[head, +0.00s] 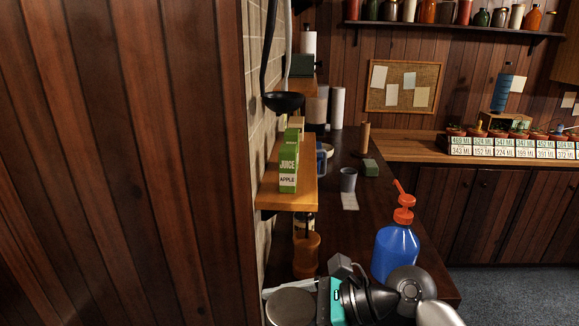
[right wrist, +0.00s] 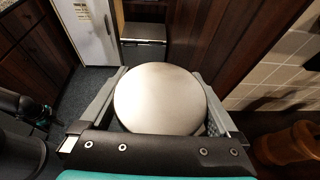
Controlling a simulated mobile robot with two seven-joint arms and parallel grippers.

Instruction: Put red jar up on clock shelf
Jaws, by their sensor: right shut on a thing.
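My right gripper (right wrist: 160,112) is shut on a round jar with a flat silver lid (right wrist: 160,98), seen from above in the right wrist view. The lid also shows at the bottom of the head view (head: 290,306), left of my right gripper's teal part. The jar's sides are hidden, so I cannot see whether they are red. A small wooden wall shelf (head: 268,200) projects above and beyond the jar. No clock shows, so I cannot tell whether this is the clock shelf. My left gripper is not in view.
A green juice carton (head: 289,168) stands on the small shelf. Below it is an amber bottle (head: 306,254). A blue bottle with a red pump (head: 396,250) stands on the dark counter, close to my right arm. A wood-paneled wall (head: 120,160) fills the left.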

